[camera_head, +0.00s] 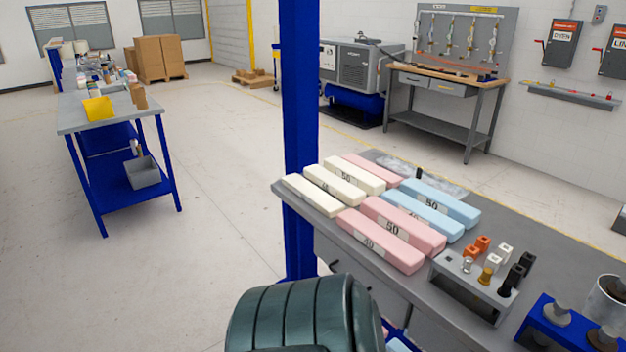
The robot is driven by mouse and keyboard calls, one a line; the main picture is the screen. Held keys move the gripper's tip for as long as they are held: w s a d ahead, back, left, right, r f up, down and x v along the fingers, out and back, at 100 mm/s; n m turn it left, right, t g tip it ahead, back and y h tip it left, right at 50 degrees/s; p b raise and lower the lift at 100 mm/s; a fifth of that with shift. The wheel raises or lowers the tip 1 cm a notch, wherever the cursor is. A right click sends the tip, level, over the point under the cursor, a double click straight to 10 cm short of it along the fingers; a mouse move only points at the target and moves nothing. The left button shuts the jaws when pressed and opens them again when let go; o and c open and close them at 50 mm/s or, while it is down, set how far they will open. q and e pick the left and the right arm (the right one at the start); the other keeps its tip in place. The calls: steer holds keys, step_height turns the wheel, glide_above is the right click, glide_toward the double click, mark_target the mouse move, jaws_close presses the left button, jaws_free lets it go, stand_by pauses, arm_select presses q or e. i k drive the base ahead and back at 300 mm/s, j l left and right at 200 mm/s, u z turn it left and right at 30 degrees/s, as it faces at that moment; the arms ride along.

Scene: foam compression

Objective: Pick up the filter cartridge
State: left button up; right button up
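I cannot make out a filter cartridge for certain in the head view. A small black upright piece (418,173) stands at the back edge of the grey workbench (322,204), too small to identify. A large dark green ribbed rounded object (298,316) fills the bottom middle, in front of the bench. I cannot tell what it is. Neither of my grippers is in view.
Pink, cream and blue foam blocks (380,240) lie on the bench. A grey holder (473,287) with small coloured pieces and a blue rack (570,325) stand to the right. A blue post (300,120) rises beside the bench.

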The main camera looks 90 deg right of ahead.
mark_target(557, 312)
steer(key=z, duration=4.3)
